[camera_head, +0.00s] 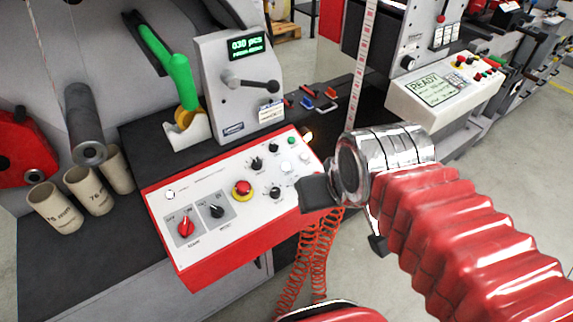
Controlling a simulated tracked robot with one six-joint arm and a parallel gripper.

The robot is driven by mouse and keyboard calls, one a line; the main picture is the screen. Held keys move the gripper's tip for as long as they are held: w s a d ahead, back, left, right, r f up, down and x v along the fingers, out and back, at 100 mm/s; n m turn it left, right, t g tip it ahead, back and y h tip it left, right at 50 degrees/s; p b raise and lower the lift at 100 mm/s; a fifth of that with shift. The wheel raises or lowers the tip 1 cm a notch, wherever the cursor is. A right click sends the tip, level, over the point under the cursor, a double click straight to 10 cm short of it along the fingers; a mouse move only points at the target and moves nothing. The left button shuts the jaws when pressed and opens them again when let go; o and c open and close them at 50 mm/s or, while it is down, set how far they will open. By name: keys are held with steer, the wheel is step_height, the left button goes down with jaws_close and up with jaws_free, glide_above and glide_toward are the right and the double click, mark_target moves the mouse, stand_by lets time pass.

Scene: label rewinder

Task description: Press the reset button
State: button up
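The white control panel (205,190) with a red front edge lies slanted on the bench. It carries a red mushroom button (243,188) on a yellow base, a green button (291,141), pale buttons (285,166), and several black knobs. The labels are too small to read, so I cannot tell which is the reset button. My gripper (344,220) is at the panel's right end, with its two black fingers apart and nothing seen between them. One finger overlaps the panel's right edge in the picture and hides part of it; contact cannot be told.
A counter box (238,60) with a lever stands behind the panel, beside a green-handled tool (182,80). Cardboard cores (55,208) stand at left. Red coiled hoses (318,255) hang below my gripper. A second machine screen (430,90) is at right.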

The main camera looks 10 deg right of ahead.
jaws_close()
stand_by(0.3)
stand_by(1.1)
